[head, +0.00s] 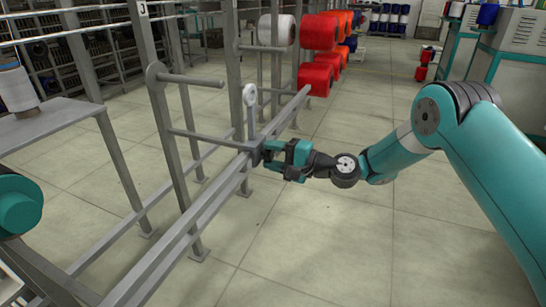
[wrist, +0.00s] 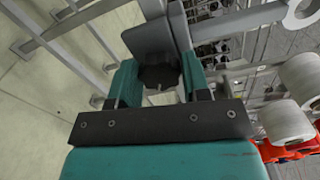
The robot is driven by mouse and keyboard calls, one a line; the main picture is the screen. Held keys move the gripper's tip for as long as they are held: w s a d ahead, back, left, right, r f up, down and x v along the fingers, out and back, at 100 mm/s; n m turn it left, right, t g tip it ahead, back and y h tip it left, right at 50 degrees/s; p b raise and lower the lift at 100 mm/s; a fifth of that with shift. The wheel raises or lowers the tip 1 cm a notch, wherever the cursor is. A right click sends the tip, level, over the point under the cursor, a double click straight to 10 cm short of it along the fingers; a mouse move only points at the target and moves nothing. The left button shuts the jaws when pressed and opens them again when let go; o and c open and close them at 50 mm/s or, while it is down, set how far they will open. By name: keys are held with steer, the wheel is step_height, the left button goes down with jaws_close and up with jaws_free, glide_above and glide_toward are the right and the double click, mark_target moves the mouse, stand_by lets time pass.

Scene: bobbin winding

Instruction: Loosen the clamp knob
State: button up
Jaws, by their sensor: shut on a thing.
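The dark clamp knob (wrist: 158,77) sits between the two teal fingers in the wrist view. My gripper (wrist: 159,88) is shut on it. Above the knob in that view is the grey clamp body (wrist: 152,38). In the head view, my gripper (head: 270,150) reaches from the right to the clamp on the grey rail, below an upright post with a white ring (head: 250,95). The knob is mostly hidden there by the fingers. I cannot tell how tight it is.
Long grey rails (head: 185,235) run from the front left to the back. Peg posts (head: 167,130) stand on the left. White and red spools (head: 318,75) hang behind. A grey table (head: 50,122) bears a white cone (head: 16,88). The tiled floor at centre right is clear.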

steer(key=n+b, duration=0.1)
steer(key=n, duration=0.2)
steer(key=shift+f+n, duration=0.15)
steer(key=shift+n, duration=0.25)
steer(key=n+b, duration=0.2)
steer(key=n, duration=0.1)
steer(key=shift+n, duration=0.3)
steer(key=n+b, duration=0.3)
steer(key=shift+f+n, duration=0.1)
steer(key=shift+n, duration=0.2)
steer(key=n+b, duration=0.3)
steer(key=shift+n, duration=0.3)
steer(key=n+b, duration=0.5)
steer(key=b, duration=0.1)
steer(key=shift+b, duration=0.3)
steer(key=n+b, duration=0.2)
steer(key=shift+n+b, duration=0.3)
steer(key=shift+b, duration=0.1)
steer(key=shift+r, duration=0.2)
steer(key=o, duration=0.9)
steer(key=shift+d, duration=0.1)
